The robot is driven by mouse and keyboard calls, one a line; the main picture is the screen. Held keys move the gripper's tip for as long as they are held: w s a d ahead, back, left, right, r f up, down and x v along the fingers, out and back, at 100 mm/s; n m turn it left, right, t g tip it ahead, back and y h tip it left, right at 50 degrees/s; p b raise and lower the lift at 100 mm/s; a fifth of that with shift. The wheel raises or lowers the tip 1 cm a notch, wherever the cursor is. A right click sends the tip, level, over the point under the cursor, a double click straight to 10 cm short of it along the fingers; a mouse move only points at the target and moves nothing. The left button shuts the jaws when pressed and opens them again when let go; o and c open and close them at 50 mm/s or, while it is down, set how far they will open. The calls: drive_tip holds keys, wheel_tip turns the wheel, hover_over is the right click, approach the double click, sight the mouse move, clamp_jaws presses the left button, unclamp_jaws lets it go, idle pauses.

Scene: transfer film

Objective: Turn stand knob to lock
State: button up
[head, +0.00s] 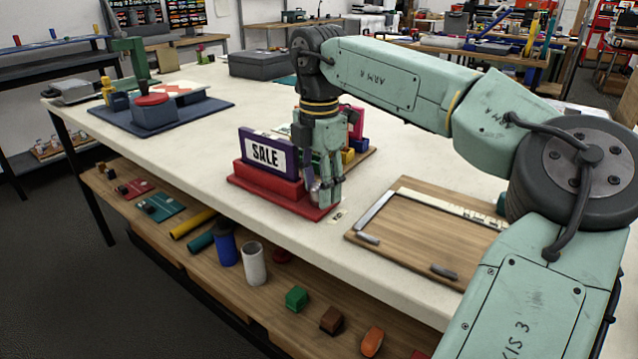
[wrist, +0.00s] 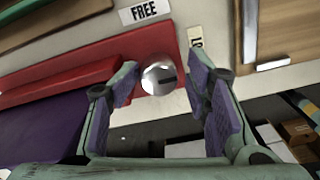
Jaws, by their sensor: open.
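The stand is a red base (head: 270,187) with a purple-framed SALE sign (head: 266,154) on it, near the front edge of the table. Its knob (wrist: 158,79) is a round silver disc with a dark slot mark, at the end of the red base in the wrist view. My gripper (head: 327,196) points down at the right end of the stand; in the wrist view its two purple-padded fingers (wrist: 168,95) are open on either side of the knob, with gaps between. A FREE label (wrist: 144,11) lies beyond the knob. Another label (wrist: 196,43), partly hidden by the right finger, begins with L.
A wooden board with a metal frame (head: 400,245) lies right of the gripper. Colourful blocks (head: 355,145) stand close behind it. A blue base with a red-topped block (head: 153,110) is far left. The white table (head: 215,150) is clear between. A lower shelf holds several loose items.

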drive_tip(key=shift+a+r, duration=0.1)
drive_tip(key=shift+r, duration=0.05)
drive_tip(key=shift+r, duration=3.9)
